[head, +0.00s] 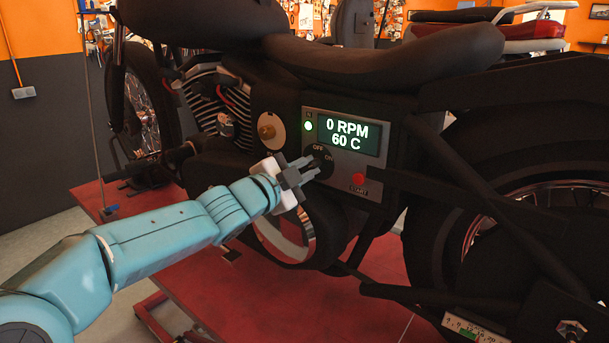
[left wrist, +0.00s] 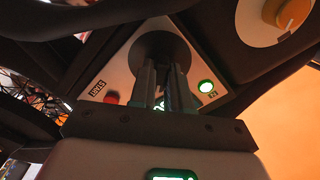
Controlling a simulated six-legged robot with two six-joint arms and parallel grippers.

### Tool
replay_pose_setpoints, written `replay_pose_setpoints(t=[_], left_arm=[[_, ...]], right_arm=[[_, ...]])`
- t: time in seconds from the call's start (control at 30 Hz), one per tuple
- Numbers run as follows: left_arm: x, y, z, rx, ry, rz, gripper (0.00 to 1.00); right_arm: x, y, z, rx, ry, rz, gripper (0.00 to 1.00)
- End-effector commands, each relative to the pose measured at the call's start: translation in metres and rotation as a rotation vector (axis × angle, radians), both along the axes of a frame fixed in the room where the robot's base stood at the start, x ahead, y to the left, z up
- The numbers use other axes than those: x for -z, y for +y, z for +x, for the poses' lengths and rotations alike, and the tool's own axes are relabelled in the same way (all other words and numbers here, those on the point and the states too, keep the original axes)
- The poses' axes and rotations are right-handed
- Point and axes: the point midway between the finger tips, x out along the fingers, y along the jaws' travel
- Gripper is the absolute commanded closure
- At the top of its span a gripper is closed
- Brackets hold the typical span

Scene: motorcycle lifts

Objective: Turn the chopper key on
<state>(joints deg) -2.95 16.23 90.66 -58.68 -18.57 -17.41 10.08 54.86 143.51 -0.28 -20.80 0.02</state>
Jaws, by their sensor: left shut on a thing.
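The chopper (head: 370,65) stands side-on, with a grey control panel (head: 390,185) below its seat. The black round key switch (head: 323,163) sits on the panel between the labels OFF and ON. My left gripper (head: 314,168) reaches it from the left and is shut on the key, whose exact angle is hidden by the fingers. In the left wrist view the fingers (left wrist: 165,88) meet in front of the black disc (left wrist: 160,50). The display (head: 348,134) reads 0 RPM and 60 C. A green light (head: 308,126) is lit. My right gripper is not in view.
A red START button (head: 358,179) is just right of the switch. A round brass knob (head: 267,131) is to its left. The rear wheel (head: 500,215) and dark frame bars lie to the right. The red lift platform (head: 205,290) is below.

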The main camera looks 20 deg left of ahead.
Motion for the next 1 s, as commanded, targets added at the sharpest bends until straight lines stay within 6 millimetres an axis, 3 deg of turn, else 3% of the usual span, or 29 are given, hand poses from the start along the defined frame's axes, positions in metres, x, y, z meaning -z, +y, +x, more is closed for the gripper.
replay_pose_setpoints(t=[0.3,0.8,0.83,0.9,1.0], left_arm=[[0.0011,0.0007,0.0004,-0.002,-0.033,0.100,1.00],[0.0003,0.0011,0.0004,-0.002,-0.040,0.118,1.00],[0.0003,0.0011,0.0004,-0.002,-0.040,0.118,0.80],[0.0003,0.0010,0.0004,-0.003,-0.041,0.118,0.57],[0.0001,0.0008,0.0003,-0.002,-0.041,0.117,0.57]], right_arm=[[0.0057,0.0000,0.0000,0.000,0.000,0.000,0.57],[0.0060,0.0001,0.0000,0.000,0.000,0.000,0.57],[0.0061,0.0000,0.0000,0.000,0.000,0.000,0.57],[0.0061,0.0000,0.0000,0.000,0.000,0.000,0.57],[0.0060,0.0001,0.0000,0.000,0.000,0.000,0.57]])
